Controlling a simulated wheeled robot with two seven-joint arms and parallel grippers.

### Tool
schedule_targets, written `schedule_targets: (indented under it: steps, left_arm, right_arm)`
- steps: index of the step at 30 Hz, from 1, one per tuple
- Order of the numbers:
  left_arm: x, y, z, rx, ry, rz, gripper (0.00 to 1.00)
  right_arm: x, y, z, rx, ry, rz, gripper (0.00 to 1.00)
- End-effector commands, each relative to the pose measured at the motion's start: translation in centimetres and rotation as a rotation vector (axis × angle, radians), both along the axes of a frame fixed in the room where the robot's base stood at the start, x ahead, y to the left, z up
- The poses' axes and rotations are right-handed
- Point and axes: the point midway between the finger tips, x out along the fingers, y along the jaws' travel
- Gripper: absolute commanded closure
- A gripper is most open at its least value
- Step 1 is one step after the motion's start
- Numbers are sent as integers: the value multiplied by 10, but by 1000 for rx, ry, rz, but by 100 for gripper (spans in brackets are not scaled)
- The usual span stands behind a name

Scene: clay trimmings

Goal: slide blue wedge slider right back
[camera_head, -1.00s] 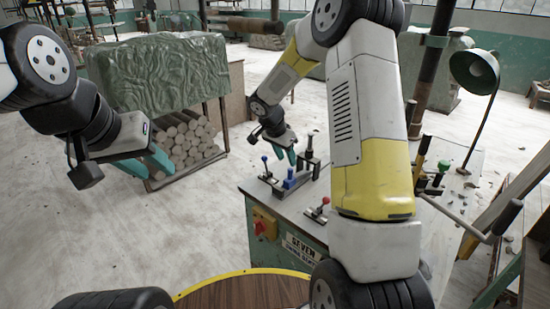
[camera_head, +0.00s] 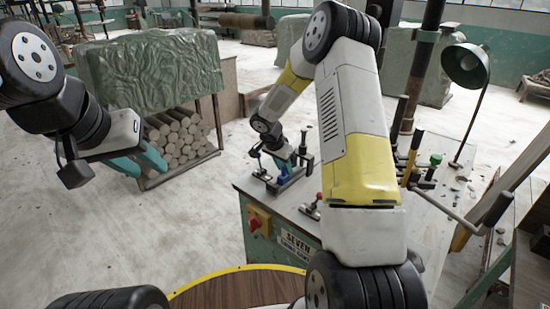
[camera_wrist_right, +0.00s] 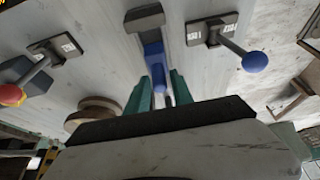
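The blue wedge slider (camera_head: 283,178) sits on a dark rail on the workbench top in the head view. In the right wrist view the blue slider (camera_wrist_right: 155,62) shows its upright blue grip near the fingers, with a dark block at the rail's far end. My right gripper (camera_head: 284,166) is low over the slider. In the wrist view its teal fingers (camera_wrist_right: 160,92) stand apart on either side of the blue grip; contact is not clear. My left gripper (camera_head: 140,163) is open and empty, in the air left of the bench.
A lever with a blue ball knob (camera_wrist_right: 255,62) stands right of the slider in the wrist view, and a red-knobbed lever (camera_wrist_right: 12,95) at left. The bench (camera_head: 340,238) also carries a green-knobbed lever (camera_head: 436,159) and a lamp (camera_head: 466,66). A covered log rack (camera_head: 150,75) stands behind.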

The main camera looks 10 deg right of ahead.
Motion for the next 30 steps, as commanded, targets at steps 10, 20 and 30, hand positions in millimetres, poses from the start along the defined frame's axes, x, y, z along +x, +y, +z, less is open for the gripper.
schedule_targets:
  steps: [10,20,30]
  left_arm:
    - [0,0,0,0,0,0,64]
    - [0,0,0,0,0,0,64]
    - [0,0,0,0,0,0,64]
  right_arm:
    - [0,0,0,0,0,0,100]
    - [0,0,0,0,0,0,100]
    - [0,0,0,0,0,0,100]
